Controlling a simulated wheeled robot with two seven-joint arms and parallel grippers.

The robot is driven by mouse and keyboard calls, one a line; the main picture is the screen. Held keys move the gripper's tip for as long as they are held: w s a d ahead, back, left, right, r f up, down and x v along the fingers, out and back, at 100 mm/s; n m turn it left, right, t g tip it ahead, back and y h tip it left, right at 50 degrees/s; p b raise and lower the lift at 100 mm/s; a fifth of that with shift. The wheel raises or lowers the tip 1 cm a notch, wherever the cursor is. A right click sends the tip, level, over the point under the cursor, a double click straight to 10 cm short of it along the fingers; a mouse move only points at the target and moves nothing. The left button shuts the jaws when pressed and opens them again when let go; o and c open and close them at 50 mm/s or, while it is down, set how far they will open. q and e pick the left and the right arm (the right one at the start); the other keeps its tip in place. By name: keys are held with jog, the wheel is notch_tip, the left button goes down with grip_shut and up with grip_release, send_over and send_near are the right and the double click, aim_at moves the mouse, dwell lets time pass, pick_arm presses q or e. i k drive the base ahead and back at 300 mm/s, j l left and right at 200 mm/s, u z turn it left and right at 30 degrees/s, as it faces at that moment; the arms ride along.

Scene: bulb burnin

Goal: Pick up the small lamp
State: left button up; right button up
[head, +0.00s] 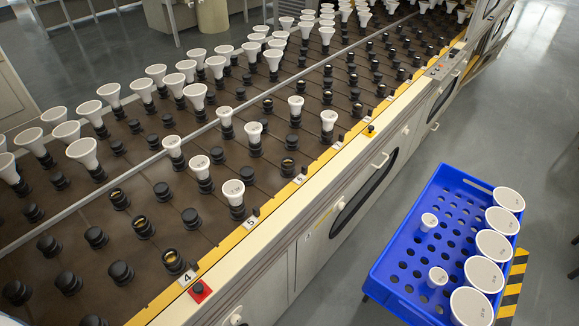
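Two small white lamps stand in the blue crate (386,244) at the lower right. One small lamp (429,221) is in its upper left part, the other small lamp (437,277) is nearer its front. Both show round white faces pointing up. Other smaller lamps sit in black sockets on the brown rack (215,225), such as a lamp (234,193) near its front edge, a lamp (200,166) and a lamp (328,120). Neither of my grippers is in view.
Several large lamps (483,274) line the crate's right side. Larger lamps (84,152) fill the rack's far rows. Many black sockets (122,272) are empty. A red button (200,290) sits by label 4. Grey floor (420,165) lies between rack and crate.

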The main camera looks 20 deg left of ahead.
aim_at(429, 221)
jog(key=l+u, duration=0.15)
jog(key=u, duration=0.45)
jog(key=l+u, duration=0.2)
jog(key=l, duration=0.2)
jog(key=k+l+u, duration=0.2)
jog(key=l, duration=0.15)
jog(key=l+u, duration=0.2)
jog(key=l, duration=0.2)
jog(key=k+l+u, duration=0.1)
jog(key=l+u, duration=0.15)
jog(key=l, duration=0.15)
